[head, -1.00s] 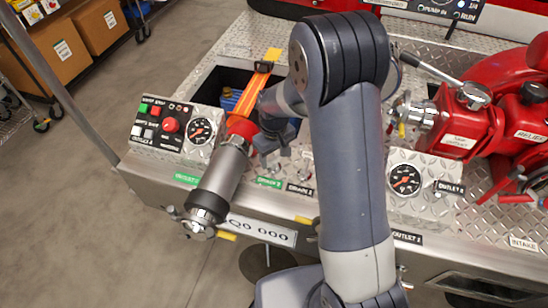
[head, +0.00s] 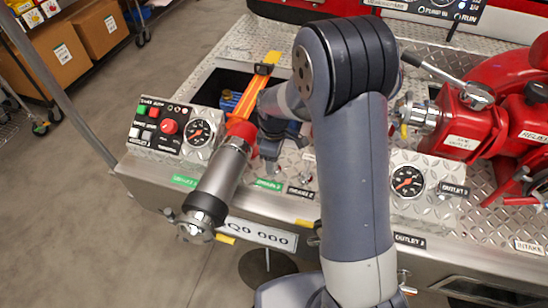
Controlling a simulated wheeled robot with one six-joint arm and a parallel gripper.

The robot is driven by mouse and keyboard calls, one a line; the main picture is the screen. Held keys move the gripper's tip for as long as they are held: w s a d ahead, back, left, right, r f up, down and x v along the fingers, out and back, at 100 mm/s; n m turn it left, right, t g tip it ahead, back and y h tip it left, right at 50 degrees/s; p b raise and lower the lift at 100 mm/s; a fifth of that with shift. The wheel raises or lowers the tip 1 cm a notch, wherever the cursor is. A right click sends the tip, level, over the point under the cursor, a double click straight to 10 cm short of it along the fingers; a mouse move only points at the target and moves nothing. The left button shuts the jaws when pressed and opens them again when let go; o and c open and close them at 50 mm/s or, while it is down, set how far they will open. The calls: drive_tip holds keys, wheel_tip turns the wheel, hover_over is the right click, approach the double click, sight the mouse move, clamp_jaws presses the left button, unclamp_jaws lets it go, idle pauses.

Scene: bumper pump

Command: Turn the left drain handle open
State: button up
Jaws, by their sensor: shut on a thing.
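My gripper (head: 271,164) points down at the bumper deck, just behind the green drain label (head: 268,184). It is shut on the left drain handle, which is mostly hidden by the fingers, so its angle is hard to tell. A second, dark drain label (head: 300,192) lies to the right, with a small metal handle (head: 309,160) behind it, apart from my gripper. My arm covers much of the deck right of that.
A nozzle (head: 220,185) with an orange strap lies close left of my gripper. A control panel (head: 160,128) and a gauge (head: 201,133) stand further left. Red pump piping (head: 465,125) and another gauge (head: 407,181) are on the right.

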idle(0.4)
drive_tip(key=o, duration=1)
wheel_tip(320, 180, up, 11)
drive_tip(key=shift+f, duration=0.1)
wheel_tip(320, 180, down, 11)
drive_tip(key=shift+r, duration=0.1)
idle(0.5)
